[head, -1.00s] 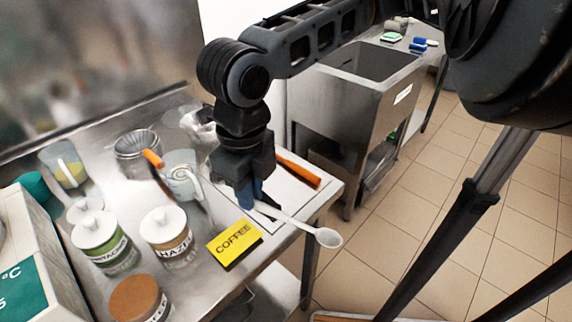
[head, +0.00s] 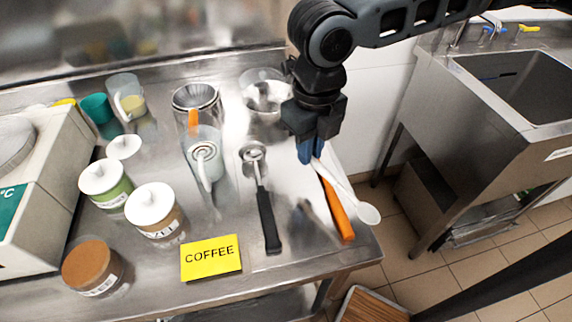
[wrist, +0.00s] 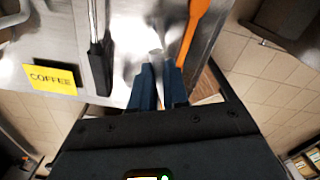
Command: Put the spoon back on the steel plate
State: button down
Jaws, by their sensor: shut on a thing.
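My gripper (head: 308,158) is shut on the white spoon (head: 369,214), seen in the head view at the worktop's right end. Its handle runs down and right from my blue fingertips, and its bowl is near the worktop's right edge. In the wrist view my fingers (wrist: 158,85) point at the bright steel surface, and the spoon is hard to make out there. The steel plate (head: 290,185) appears to be the bright flat area under my gripper; its outline is faint. A black-handled scoop (head: 266,218) and an orange spatula (head: 338,208) lie there, left and right of my gripper.
A yellow COFFEE card (head: 211,258) stands at the front edge. Lidded jars (head: 156,215) are to the left. A sink (head: 530,85) stands across a gap to the right.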

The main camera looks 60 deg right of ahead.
send_over(281, 175)
notch_tip(281, 175, down, 3)
jog(key=shift+f+p, duration=0.15)
jog(key=shift+p, duration=0.25)
jog(key=shift+f+p, duration=0.35)
jog(key=shift+f, duration=1.7)
jog(key=c, duration=1.1)
grip_release()
jog(key=shift+f, duration=0.1)
notch_tip(281, 175, up, 12)
jog(key=shift+r+b, duration=0.15)
jog(key=shift+b, duration=0.5)
